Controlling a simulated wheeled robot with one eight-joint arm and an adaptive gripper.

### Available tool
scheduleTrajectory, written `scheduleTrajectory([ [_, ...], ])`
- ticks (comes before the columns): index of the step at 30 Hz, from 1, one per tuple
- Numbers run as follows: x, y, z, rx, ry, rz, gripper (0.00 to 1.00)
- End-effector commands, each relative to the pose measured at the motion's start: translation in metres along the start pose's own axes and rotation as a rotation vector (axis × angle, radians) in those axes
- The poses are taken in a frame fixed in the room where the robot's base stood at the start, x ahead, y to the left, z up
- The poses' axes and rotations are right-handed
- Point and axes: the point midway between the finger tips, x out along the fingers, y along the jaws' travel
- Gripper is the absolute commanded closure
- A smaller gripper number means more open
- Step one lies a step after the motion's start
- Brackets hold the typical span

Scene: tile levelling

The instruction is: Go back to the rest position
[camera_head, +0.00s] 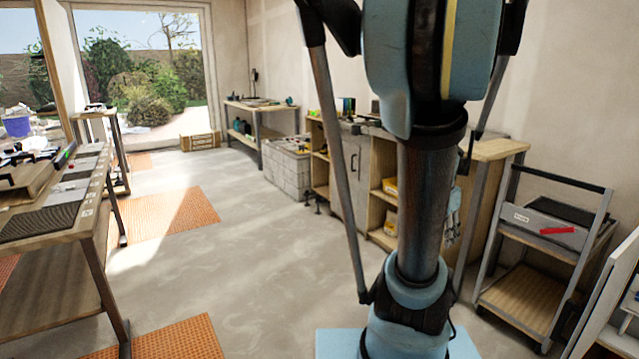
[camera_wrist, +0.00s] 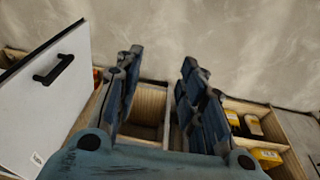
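My gripper (camera_wrist: 162,58) shows in the wrist view with its two dark blue fingers spread apart. Nothing is between the fingers. Behind them are the open wooden compartments of a cabinet (camera_wrist: 150,105) and a plain grey surface. My arm stands upright in the right middle of the head view and hides part of the cabinet.
A grey cabinet door (camera_wrist: 48,95) with a black handle is at left in the wrist view; yellow boxes (camera_wrist: 266,156) sit at right. In the head view, a workbench (camera_head: 75,225) stands left and a trolley (camera_head: 525,295) right. The floor (camera_head: 240,260) between is open.

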Motion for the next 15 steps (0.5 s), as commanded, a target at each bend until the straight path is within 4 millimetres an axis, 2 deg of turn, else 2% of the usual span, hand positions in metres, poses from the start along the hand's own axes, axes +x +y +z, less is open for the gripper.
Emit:
scheduleTrajectory([
  [3, -0.004, -0.008, 0.029, -0.142, 0.0, -0.035, 0.63],
  [15, -0.008, -0.02, 0.114, -0.608, 0.013, -0.148, 0.63],
])
